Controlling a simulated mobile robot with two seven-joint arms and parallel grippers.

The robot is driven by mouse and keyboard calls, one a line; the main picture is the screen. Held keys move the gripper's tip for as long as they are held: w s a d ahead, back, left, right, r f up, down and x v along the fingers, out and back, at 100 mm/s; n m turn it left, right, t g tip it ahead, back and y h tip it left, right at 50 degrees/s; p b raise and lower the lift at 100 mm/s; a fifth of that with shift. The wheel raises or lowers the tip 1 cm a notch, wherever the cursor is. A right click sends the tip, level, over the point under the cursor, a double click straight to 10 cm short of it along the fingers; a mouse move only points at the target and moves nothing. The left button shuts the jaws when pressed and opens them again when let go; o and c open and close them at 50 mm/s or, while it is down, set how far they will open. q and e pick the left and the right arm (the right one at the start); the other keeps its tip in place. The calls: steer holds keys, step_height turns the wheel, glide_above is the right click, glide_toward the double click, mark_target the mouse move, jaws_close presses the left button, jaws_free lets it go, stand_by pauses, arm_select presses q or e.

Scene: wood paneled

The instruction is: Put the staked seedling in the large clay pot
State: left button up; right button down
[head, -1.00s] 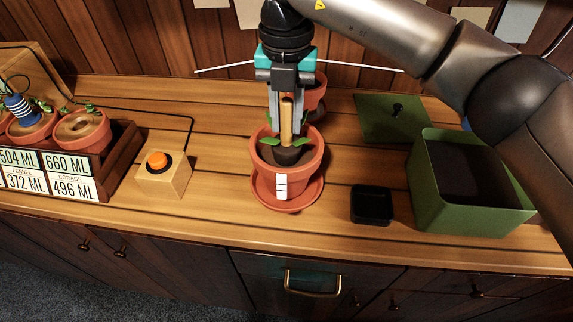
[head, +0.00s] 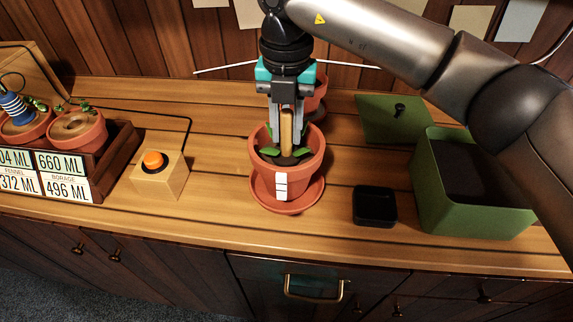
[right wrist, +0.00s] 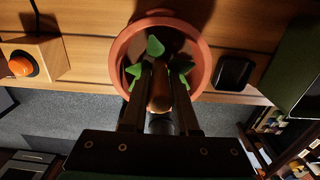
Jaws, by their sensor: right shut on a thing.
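The large clay pot (head: 305,168) stands on a clay saucer (head: 262,200) in the middle of the counter, with a white marked strip on its front. The staked seedling (head: 287,128) has a wooden stake, green leaves and a dark root ball. My right gripper (head: 286,118) is shut on the stake, pointing straight down. The root ball is inside the pot's rim, its lower part hidden by the front wall. In the right wrist view the stake (right wrist: 160,88) is between the fingers, with leaves inside the pot rim (right wrist: 206,62). My left gripper is out of view.
A small black tray (head: 374,206) and an open green box (head: 470,200) stand to the right, a green lid (head: 385,118) behind. An orange button on a wooden block (head: 160,175) and a crate of pots (head: 85,185) are left. Another clay pot (head: 317,97) stands close behind.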

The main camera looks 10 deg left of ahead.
mark_target(286, 111)
steer(key=shift+f, duration=0.25)
steer(key=shift+c, duration=1.4)
jaws_free()
step_height(286, 111, up, 8)
steer(key=shift+f, duration=0.25)
